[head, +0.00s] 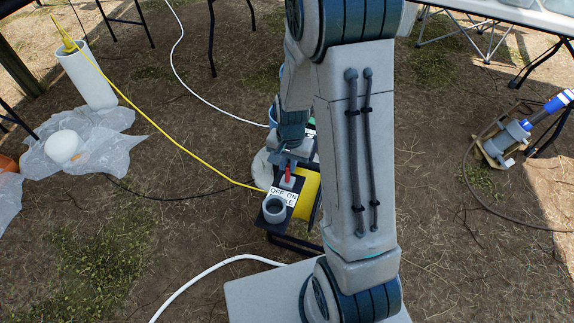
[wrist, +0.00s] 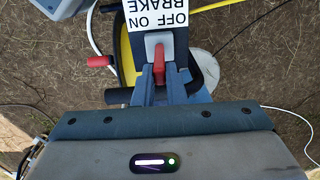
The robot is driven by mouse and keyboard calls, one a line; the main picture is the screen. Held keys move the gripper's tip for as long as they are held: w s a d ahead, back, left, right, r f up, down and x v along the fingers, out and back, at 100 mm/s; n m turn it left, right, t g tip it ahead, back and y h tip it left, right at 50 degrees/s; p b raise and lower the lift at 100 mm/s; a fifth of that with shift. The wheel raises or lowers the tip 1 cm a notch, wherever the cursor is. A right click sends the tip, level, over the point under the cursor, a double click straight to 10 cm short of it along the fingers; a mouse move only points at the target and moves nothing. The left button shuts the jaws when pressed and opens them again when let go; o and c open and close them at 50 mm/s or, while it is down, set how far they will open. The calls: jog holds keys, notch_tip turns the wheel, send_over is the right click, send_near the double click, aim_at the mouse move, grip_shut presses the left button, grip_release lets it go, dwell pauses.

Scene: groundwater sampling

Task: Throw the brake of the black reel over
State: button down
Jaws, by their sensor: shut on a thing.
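The black reel shows its dark frame (head: 290,243) and yellow winding (head: 306,192) in the head view, partly hidden by my arm. A white label (head: 284,197) reading OFF ON BRAKE lies on its top plate; the label (wrist: 155,18) is upside down in the wrist view. The red brake lever (head: 287,173) stands beyond the label; it also shows in the wrist view (wrist: 158,58). My gripper (wrist: 165,80) is shut on this lever, one blue finger to each side. Which marking the lever points at I cannot tell.
A grey round tube end (head: 274,208) sits on the plate's near end. A yellow line (head: 165,133) runs from the reel to a white pipe (head: 87,77) at left. A white bucket-like disc (wrist: 215,65) lies beside the reel. Table legs stand behind; bare ground lies around.

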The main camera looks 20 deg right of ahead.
jog(key=c, duration=2.1)
grip_release()
jog(key=shift+s+d+f+t+y+b, duration=0.25)
jog(key=shift+s+d+f+b, duration=0.15)
jog(key=shift+d+b, duration=0.4)
jog(key=shift+s+d+f+t+y+b, duration=0.2)
jog(key=shift+s+d+b, duration=0.3)
jog(key=shift+b, duration=0.55)
jog(key=shift+c, duration=0.2)
jog(key=shift+s+d+f, duration=0.1)
jog(key=shift+d, duration=0.05)
jog(key=shift+o, duration=0.3)
jog(key=shift+s+y+b, duration=0.1)
jog(key=shift+y+b, duration=0.15)
jog(key=shift+b, duration=0.15)
jog(key=shift+s+d+f+b, duration=0.15)
jog(key=shift+d+f+b, duration=0.2)
jog(key=shift+b, duration=0.55)
jog(key=shift+o, duration=0.3)
jog(key=b, duration=0.1)
jog(key=s+d+t+y+b, duration=0.1)
jog(key=b, duration=0.1)
jog(key=shift+f, duration=0.25)
jog(key=shift+a, duration=0.1)
